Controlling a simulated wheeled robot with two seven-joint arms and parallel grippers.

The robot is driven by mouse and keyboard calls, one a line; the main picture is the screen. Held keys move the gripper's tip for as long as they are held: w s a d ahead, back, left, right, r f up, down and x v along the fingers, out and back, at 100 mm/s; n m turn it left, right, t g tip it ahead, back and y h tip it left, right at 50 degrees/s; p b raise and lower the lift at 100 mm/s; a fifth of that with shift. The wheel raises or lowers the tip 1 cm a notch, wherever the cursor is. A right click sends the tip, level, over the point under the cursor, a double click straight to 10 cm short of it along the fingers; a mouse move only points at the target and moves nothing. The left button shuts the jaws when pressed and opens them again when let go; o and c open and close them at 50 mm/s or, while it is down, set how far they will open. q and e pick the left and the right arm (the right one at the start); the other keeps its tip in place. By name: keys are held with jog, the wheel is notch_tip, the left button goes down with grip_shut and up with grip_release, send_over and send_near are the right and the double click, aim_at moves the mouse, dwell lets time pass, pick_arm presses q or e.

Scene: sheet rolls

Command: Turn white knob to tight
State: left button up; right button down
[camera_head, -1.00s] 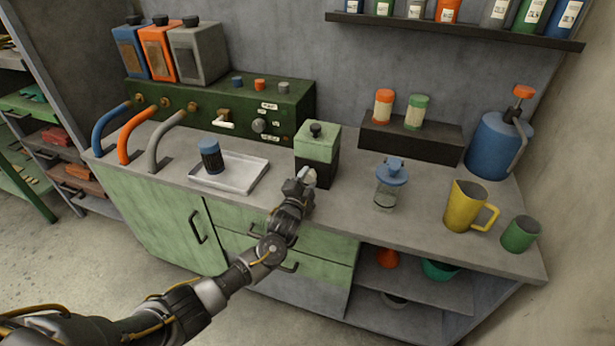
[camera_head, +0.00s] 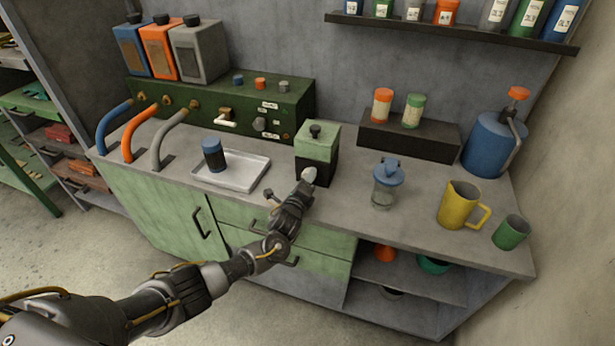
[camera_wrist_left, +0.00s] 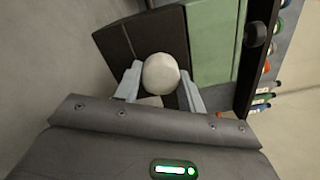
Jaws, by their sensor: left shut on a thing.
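The white knob (camera_head: 309,174) is a round knob on the front of a small box (camera_head: 318,154) with a light green upper part and a black lower part. In the left wrist view the knob (camera_wrist_left: 161,74) sits between the two pale fingers. My left gripper (camera_head: 307,183) is shut on the knob, and its fingers (camera_wrist_left: 160,90) lie on either side of it. The knob carries no readable mark, so its turn position cannot be told. My right gripper is not in view.
A blue-lidded glass jar (camera_head: 386,190), a yellow jug (camera_head: 457,207) and a green cup (camera_head: 510,232) stand to the right. The counter front is near my forearm.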

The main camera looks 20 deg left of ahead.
pick_arm(q)
jog(key=m+p, duration=0.1)
jog(key=m, duration=0.2)
jog(key=m+p, duration=0.1)
jog(key=m, duration=0.2)
jog(key=shift+m+p, duration=0.95)
jog(key=shift+m, duration=1.55)
jog(key=shift+f, duration=0.1)
jog(key=o, duration=1)
jog(key=shift+c, duration=0.2)
jog(key=shift+s, duration=0.5)
jog(key=s, duration=1)
jog(key=shift+a+p, duration=0.35)
jog(key=shift+p, duration=0.1)
